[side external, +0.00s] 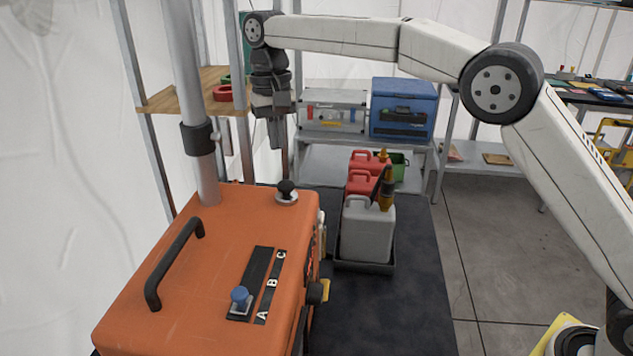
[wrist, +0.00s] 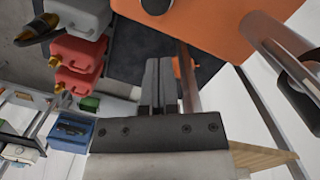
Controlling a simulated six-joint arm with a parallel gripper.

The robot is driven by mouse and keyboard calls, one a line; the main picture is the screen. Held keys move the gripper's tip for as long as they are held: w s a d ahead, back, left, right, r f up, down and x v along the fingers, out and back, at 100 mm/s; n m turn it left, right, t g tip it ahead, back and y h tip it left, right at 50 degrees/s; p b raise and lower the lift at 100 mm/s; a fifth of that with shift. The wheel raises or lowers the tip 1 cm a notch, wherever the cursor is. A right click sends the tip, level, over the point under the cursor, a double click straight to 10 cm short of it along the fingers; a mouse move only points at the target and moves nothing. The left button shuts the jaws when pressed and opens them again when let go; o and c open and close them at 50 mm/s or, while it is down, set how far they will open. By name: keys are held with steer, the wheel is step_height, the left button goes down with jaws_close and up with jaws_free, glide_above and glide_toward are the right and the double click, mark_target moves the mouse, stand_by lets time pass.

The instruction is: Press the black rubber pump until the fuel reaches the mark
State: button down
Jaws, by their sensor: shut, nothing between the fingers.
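The black rubber pump (side external: 287,188) appears to be the round black knob on a pale base on top of the orange machine (side external: 215,265), near its far edge. In the wrist view a dark round part, probably the same pump (wrist: 156,5), shows at the top edge, partly cut off. My gripper (side external: 275,146) points down with its fingers together and empty. In the side view it hangs above the level of the pump, apart from it. Its fingers (wrist: 159,64) also show closed in the wrist view. I cannot make out the fuel level or its mark.
A grey metal pole (side external: 190,100) rises from the machine, left of the pump. A black handle (side external: 173,262) and a blue lever (side external: 240,298) beside letters A, B, C are on its top. A grey canister (side external: 367,230) and red cans stand to the right.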

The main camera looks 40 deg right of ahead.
steer(key=shift+w+r, duration=0.15)
steer(key=shift+r, duration=1.35)
steer(key=shift+d, duration=0.15)
steer(key=s+d+f+n+t, duration=0.1)
steer(key=s+d+f+t, duration=0.1)
steer(key=s+d+f, duration=0.75)
steer(key=s+d+f+n+t, duration=0.1)
steer(key=s+d+f, duration=0.2)
steer(key=s+f, duration=0.3)
steer(key=s+d+f, duration=0.3)
steer(key=s+f, duration=0.2)
steer(key=s, duration=0.5)
steer(key=shift+s+d+f+n+t, duration=0.35)
steer(key=shift+d+f+n+t, duration=0.05)
